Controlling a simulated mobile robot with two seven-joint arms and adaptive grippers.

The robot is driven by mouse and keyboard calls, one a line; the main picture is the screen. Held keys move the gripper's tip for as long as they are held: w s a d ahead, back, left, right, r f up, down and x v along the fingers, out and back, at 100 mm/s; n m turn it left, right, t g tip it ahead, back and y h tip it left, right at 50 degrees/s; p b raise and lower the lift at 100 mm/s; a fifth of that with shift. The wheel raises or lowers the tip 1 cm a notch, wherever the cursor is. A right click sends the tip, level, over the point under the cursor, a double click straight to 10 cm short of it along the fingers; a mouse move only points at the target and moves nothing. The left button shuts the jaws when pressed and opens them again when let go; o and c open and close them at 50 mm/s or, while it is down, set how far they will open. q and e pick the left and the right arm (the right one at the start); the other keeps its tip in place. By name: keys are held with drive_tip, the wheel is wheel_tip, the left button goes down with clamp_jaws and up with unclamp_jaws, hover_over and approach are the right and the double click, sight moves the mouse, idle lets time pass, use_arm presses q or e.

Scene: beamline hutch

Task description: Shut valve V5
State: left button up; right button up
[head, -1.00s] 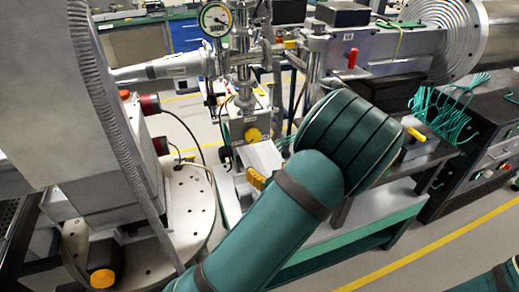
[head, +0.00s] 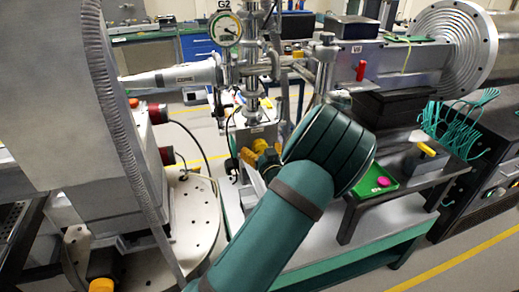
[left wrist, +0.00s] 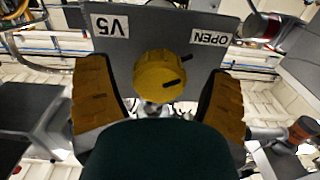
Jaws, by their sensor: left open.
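Valve V5 is a round yellow knob (left wrist: 160,72) on a grey plate (left wrist: 200,28). In the left wrist view the plate carries the labels "V5" and "OPEN", both upside down. One dark mark lies on the knob and another on the plate beside it, toward "OPEN". My left gripper (left wrist: 158,88) is open, with one orange-yellow finger on each side of the knob and a gap to each. In the head view the knob (head: 259,146) is partly crowded by my left gripper (head: 262,159) and the green wrist. My right gripper is not in view.
A gauge (head: 225,29) and steel pipework stand above the valve block. A red-handled valve (head: 361,70) is to the right. A green plate with a pink button (head: 384,182) lies on the bench. A round perforated plate (head: 196,215) is at left.

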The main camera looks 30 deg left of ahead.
use_arm(q)
drive_tip(key=shift+w+a, duration=0.4)
drive_tip(key=shift+a, duration=0.1)
drive_tip(key=c, duration=1.2)
drive_tip(key=shift+o, duration=0.2)
